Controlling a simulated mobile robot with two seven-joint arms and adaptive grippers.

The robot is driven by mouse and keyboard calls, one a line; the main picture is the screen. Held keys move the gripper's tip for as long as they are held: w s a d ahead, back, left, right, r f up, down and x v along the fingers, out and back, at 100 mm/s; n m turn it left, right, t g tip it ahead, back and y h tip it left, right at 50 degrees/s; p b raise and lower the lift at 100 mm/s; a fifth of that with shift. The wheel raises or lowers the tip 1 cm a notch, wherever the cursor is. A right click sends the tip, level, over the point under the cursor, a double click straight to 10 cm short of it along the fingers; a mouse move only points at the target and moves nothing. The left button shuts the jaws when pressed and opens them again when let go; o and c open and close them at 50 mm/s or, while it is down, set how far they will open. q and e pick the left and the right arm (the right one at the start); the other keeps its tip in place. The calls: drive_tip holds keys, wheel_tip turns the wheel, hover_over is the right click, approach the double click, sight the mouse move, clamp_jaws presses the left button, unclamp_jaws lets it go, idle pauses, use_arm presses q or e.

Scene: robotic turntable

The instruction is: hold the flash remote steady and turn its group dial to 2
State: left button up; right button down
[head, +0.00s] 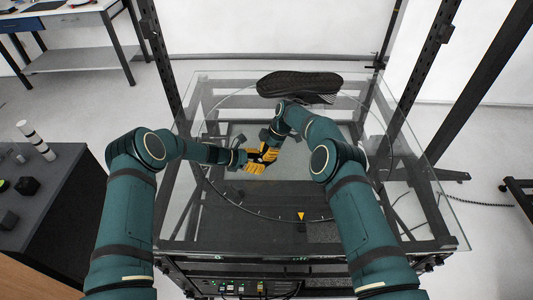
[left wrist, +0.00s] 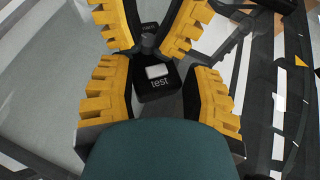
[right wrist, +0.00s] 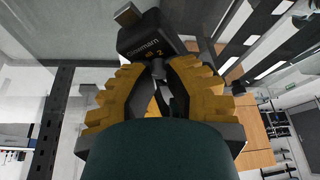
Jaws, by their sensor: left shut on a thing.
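The flash remote (left wrist: 158,80) is a small black box with a pale button and "test" lettering in the left wrist view. My left gripper (left wrist: 160,68) is shut on its sides. In the right wrist view the remote (right wrist: 150,38) shows lettering and a yellow "2" above a small dark dial (right wrist: 158,68). My right gripper (right wrist: 160,65) has its yellow fingers on either side of the dial; whether they touch it I cannot tell. In the head view both yellow grippers meet above the turntable, and the remote is mostly hidden between them.
The glass-topped turntable (head: 440,225) lies below, with a yellow triangle mark (head: 301,216) near its front. A dark side table (head: 70,200) with small objects stands left. The glass around the grippers is mostly clear.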

drive_tip(key=shift+m, duration=0.3)
drive_tip(key=m+t, duration=0.1)
drive_tip(key=m, duration=0.2)
drive_tip(key=shift+s, duration=0.1)
drive_tip(key=shift+a+m+t, duration=0.1)
drive_tip(key=shift+m+t, duration=0.7)
drive_tip(key=shift+m, duration=0.9)
drive_tip(key=shift+s, duration=0.1)
drive_tip(key=c, duration=0.9)
unclamp_jaws()
drive_tip(key=shift+c, duration=0.2)
